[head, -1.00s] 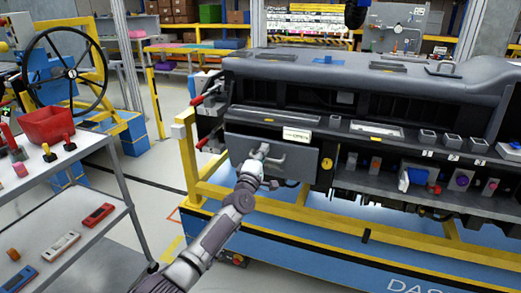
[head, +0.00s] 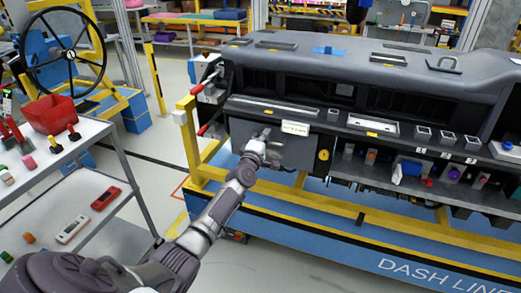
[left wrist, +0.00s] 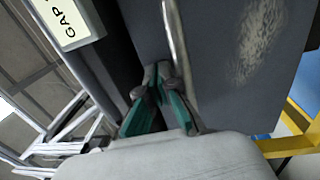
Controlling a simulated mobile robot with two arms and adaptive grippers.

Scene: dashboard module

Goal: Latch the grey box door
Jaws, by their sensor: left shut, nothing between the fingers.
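The grey box door (head: 292,152) is a flat dark grey panel at the left end of the dashboard module. It looks roughly flush with the module's front, but I cannot tell whether it is latched. My left gripper (head: 266,134) is shut and empty in front of the door's upper part, left of the white label (head: 295,128). In the left wrist view, its green fingertips (left wrist: 158,72) are together beside a silver bar handle (left wrist: 177,45). Whether they touch the door is unclear. The arm hides the door's lower left. My right gripper is out of view.
A yellow frame rail (head: 345,222) runs below the door, with a yellow post (head: 190,145) to its left. Red-handled levers (head: 205,129) stick out near the door's left edge. A shelf cart with a red bin (head: 50,112) stands at left. Floor between is free.

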